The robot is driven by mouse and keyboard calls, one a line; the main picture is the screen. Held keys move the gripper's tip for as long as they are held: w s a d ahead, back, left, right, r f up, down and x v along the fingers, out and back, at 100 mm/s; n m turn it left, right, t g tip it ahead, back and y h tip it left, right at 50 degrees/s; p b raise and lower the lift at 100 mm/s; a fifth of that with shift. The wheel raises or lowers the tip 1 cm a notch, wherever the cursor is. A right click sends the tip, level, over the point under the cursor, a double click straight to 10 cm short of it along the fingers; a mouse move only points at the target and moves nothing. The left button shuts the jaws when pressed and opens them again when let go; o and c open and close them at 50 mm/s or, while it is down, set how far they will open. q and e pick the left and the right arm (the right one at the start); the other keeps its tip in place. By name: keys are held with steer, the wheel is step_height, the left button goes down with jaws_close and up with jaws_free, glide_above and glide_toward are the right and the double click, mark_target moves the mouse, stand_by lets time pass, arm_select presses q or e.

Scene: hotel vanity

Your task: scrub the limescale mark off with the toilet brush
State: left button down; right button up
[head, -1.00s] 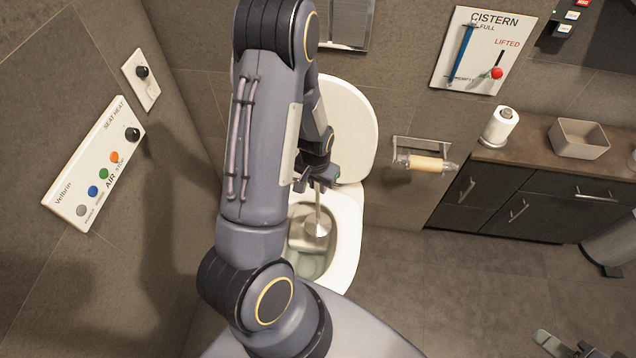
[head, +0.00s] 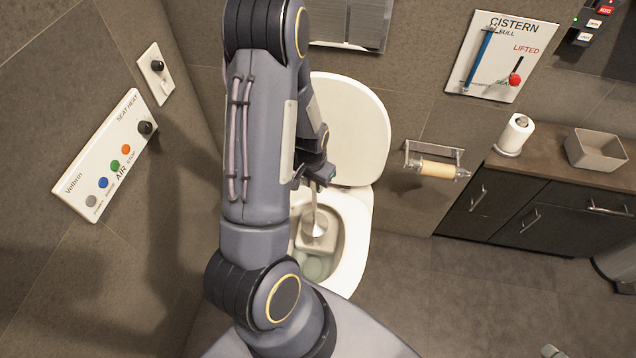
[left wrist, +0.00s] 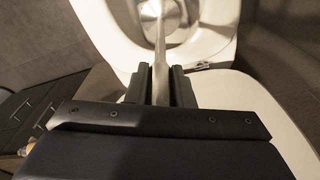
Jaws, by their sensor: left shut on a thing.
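My left gripper (head: 314,180) is shut on the handle of the toilet brush (head: 315,225) above the open toilet bowl (head: 357,235). The brush hangs down with its pale round head inside the bowl. In the left wrist view, the brush handle (left wrist: 160,60) runs between the two dark fingers (left wrist: 160,84) toward the bowl (left wrist: 215,35). Its head is partly cut off at the top of that view. I cannot make out the limescale mark; my arm and the brush cover part of the bowl. My right gripper is not clearly seen.
The raised toilet lid (head: 350,125) stands behind the bowl. A paper holder (head: 435,167) is on the wall to the right. A counter with a paper roll (head: 515,134) and a tray (head: 596,150) stands farther right. A button panel (head: 105,155) is on the left wall.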

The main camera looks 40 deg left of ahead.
arm_select(q)
steer(key=shift+a, duration=0.1)
steer(key=shift+s+a, duration=0.4)
steer(key=shift+a, duration=0.35)
steer(key=shift+a+b, duration=0.1)
steer(key=shift+b, duration=0.2)
steer(key=shift+s+a, duration=0.45)
steer(key=shift+a, duration=0.2)
steer(key=shift+d, duration=0.1)
